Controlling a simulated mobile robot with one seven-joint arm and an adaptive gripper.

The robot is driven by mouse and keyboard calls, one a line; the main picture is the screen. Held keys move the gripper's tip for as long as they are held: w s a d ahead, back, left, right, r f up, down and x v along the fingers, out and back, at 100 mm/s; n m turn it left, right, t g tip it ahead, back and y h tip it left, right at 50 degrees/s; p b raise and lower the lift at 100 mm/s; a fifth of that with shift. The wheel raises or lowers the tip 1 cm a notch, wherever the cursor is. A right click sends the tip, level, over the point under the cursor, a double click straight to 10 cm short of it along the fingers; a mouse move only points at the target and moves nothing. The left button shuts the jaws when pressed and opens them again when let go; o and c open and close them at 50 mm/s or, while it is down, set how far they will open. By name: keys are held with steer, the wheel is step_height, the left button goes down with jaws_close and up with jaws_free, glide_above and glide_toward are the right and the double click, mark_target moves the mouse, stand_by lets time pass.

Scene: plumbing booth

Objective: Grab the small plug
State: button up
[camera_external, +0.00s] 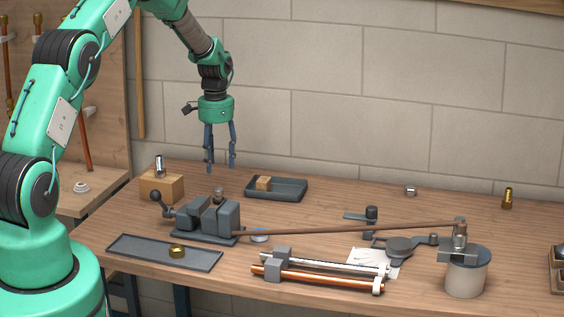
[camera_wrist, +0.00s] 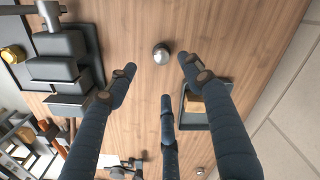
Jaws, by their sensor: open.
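A small rounded metal piece, seemingly the small plug (camera_wrist: 161,54), stands on the bench between the vise and the dark tray in the wrist view. In the external view the plug (camera_external: 218,191) shows just behind the vise, its lower part hidden. My gripper (camera_external: 220,168) hangs above the bench, fingers pointing down, open and empty. In the wrist view my gripper (camera_wrist: 159,78) has its fingers spread, with the plug beyond their tips, slightly above the middle of the gap. Nothing touches the fingers.
The grey vise (camera_external: 208,220) stands close in front of the plug. A dark tray (camera_external: 290,194) with a wooden block lies to the right. A wooden block (camera_external: 172,187) holding a metal cylinder stands left. A long pipe (camera_external: 350,229) runs right from the vise.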

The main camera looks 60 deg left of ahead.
mark_target(218, 188)
steer(key=shift+f, duration=2.7)
steer(key=shift+a+f, duration=0.2)
steer(key=shift+f, duration=2.45)
steer(key=c, duration=1.2)
